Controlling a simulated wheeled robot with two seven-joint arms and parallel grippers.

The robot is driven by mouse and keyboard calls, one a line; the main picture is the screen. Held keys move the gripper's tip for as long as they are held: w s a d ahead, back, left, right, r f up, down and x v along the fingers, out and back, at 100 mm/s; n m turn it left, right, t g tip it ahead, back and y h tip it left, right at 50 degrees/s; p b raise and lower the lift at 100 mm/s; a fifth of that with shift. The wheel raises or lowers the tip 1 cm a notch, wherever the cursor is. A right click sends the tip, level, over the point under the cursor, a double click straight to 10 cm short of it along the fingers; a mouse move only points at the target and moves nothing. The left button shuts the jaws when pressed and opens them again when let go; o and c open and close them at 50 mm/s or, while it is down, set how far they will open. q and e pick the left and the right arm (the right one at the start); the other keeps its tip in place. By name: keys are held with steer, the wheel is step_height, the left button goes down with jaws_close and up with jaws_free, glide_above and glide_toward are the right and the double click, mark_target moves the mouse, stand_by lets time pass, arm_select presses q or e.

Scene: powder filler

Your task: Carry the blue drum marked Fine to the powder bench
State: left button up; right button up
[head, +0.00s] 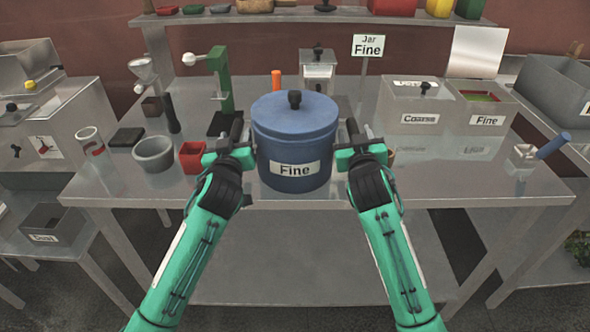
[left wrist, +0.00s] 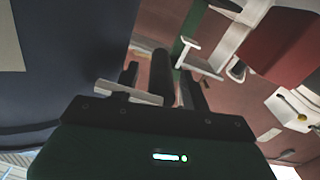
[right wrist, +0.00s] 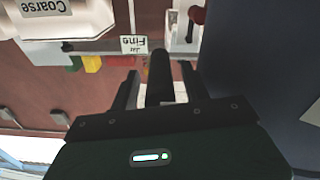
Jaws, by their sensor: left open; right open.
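The blue drum (head: 295,135) with a black lid knob and a white label reading Fine stands upright at the front edge of the powder bench (head: 340,192). My left gripper (head: 238,130) is at the drum's left side, and my right gripper (head: 352,130) is at its right side. Both are open, with no object between their fingers. The drum's blue wall fills the left of the left wrist view (left wrist: 60,70) and the right of the right wrist view (right wrist: 255,70). Whether the grippers touch the drum, and exactly what its base rests on, I cannot tell.
A red box (head: 193,157), a grey bowl (head: 153,153) and a green press (head: 222,85) stand left of the drum. Bins labelled Coarse (head: 425,107) and Fine (head: 485,108) stand at the right. A Jar Fine sign (head: 368,46) stands behind. Bench surface right of the drum is mostly clear.

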steer(key=shift+s, duration=0.1)
arm_select(q)
steer(key=s, duration=1.1)
arm_select(e)
steer(key=s, duration=1.2)
